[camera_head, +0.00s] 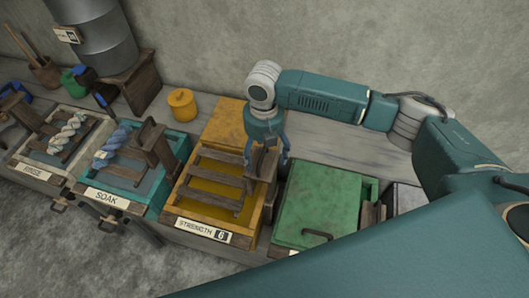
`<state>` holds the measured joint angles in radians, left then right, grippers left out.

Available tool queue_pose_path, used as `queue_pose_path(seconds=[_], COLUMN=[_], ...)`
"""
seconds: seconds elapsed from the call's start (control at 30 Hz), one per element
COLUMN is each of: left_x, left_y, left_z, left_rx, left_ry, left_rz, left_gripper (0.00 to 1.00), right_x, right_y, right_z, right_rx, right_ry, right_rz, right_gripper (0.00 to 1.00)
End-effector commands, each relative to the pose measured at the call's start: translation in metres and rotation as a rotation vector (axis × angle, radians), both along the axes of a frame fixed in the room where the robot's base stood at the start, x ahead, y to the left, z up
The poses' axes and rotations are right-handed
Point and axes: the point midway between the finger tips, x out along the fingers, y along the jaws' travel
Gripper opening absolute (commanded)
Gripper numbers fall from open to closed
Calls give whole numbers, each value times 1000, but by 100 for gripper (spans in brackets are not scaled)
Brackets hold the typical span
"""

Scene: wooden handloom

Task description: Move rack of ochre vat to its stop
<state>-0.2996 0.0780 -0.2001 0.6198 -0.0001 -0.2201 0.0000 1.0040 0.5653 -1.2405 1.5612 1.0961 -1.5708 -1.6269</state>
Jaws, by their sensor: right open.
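The ochre vat (254,218) stands in the middle of the row, with yellow liquid in it and a label reading "STRENGTH 6" on its front. Its wooden rack (215,181) has several dark slats lying across the vat, with an upright wooden part (261,168) at the right side. My right gripper (266,155) points down at this upright part. Its fingers are open, one on each side of the wood; I cannot tell whether they touch it. My left gripper is not in view.
A green-lidded vat (322,208) stands close on the right. The teal "SOAK" vat (118,192) with a blue-white skein is on the left. A small yellow pot (182,105) and an ochre lid or board (228,122) sit behind. My own teal arm covers the lower right.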

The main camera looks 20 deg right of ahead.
Motion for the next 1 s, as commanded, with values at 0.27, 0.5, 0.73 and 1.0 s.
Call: queue_pose_path(seconds=[0.27,0.5,0.73,1.0], left_x=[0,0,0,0], left_y=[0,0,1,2], left_z=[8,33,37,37], left_rx=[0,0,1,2], left_ry=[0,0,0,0], left_rz=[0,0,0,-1], left_gripper=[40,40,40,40], right_x=[-1,-1,0,-1], right_y=[2,3,3,2], right_z=[7,34,57,70], right_rx=[3,5,6,5], right_ry=[1,2,0,2], right_rz=[3,4,4,4], right_gripper=[78,78,78,78])
